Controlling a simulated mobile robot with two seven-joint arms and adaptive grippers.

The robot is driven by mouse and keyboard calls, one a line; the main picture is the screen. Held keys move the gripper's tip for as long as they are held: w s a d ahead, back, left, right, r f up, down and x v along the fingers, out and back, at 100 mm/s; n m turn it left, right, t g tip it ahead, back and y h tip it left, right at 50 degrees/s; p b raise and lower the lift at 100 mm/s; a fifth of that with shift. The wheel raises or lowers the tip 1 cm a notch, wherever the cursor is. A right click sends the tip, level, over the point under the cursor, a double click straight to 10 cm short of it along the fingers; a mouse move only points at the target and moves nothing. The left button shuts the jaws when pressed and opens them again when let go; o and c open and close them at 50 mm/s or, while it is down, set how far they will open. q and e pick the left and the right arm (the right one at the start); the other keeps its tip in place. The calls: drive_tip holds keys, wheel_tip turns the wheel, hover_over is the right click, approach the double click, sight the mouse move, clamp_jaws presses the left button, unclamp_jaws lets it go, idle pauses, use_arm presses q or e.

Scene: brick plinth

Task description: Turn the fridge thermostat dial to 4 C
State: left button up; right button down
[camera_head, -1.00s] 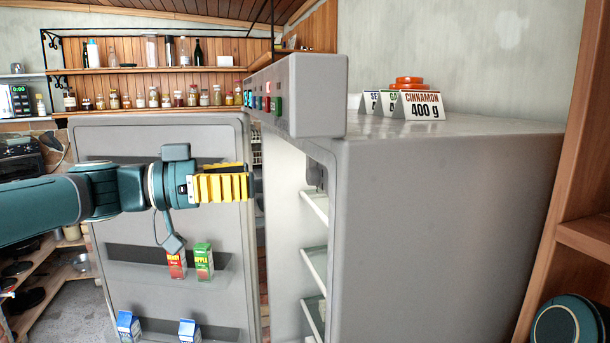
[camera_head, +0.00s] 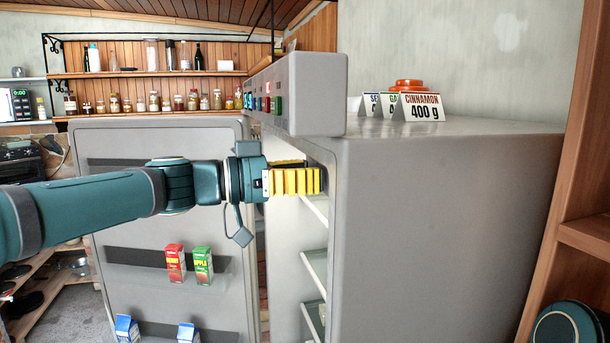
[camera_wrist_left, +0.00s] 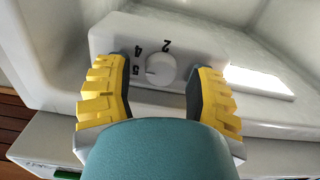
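The thermostat dial (camera_wrist_left: 161,70) is a white round knob on a pale housing (camera_wrist_left: 110,35) inside the fridge, seen in the left wrist view. The numbers 2, 4 and 5 show around it; a small mark on the knob lies on the side toward the 5. My left gripper (camera_wrist_left: 158,85) is open, with one yellow finger on each side of the dial and gaps between. In the head view my left gripper (camera_head: 318,181) reaches into the open fridge (camera_head: 440,230), and the dial is hidden there. My right gripper is not in view.
The open fridge door (camera_head: 120,215) stands left, holding a red carton (camera_head: 175,263), a green carton (camera_head: 203,265) and blue-white cartons (camera_head: 127,328). Fridge shelves (camera_head: 314,268) lie below my gripper. Label cards (camera_head: 418,107) stand on the fridge top.

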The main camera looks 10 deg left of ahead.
use_arm(q)
clamp_jaws()
drive_tip(key=shift+s+m+p, duration=0.1)
drive_tip(key=shift+m+p, duration=1.3)
drive_tip(key=shift+m, duration=0.7)
drive_tip(key=shift+o, duration=1.3)
unclamp_jaws()
drive_tip(key=v, duration=1.2)
